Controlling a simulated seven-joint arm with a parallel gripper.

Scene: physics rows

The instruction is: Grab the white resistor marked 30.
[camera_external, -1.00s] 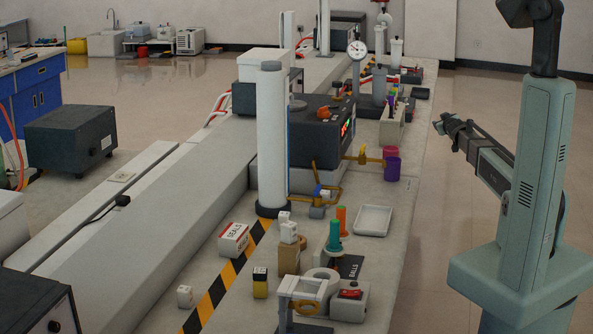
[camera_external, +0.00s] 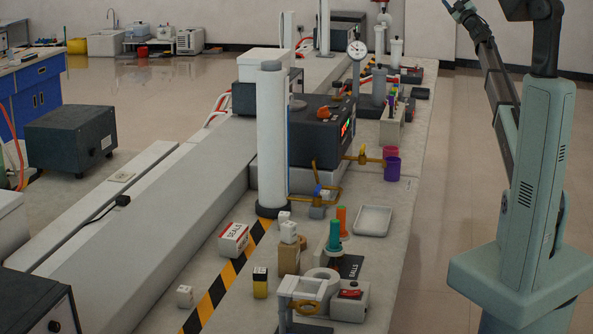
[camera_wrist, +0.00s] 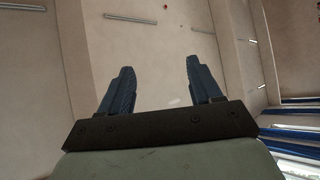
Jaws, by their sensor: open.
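Several small white blocks stand on the bench: one (camera_external: 185,296) at the front left beside the striped tape, one (camera_external: 284,218) near the foot of the white column, and one (camera_external: 288,233) on top of a tan block. Their markings are too small to read, so I cannot tell which is the resistor marked 30. My gripper (camera_wrist: 158,78) is open and empty in the wrist view, with its two dark blue fingers wide apart against a wall and ceiling. In the external view my raised arm reaches the top edge, far from the blocks.
A tall white column (camera_external: 272,135) stands on the bench. The floor between bench and arm is clear.

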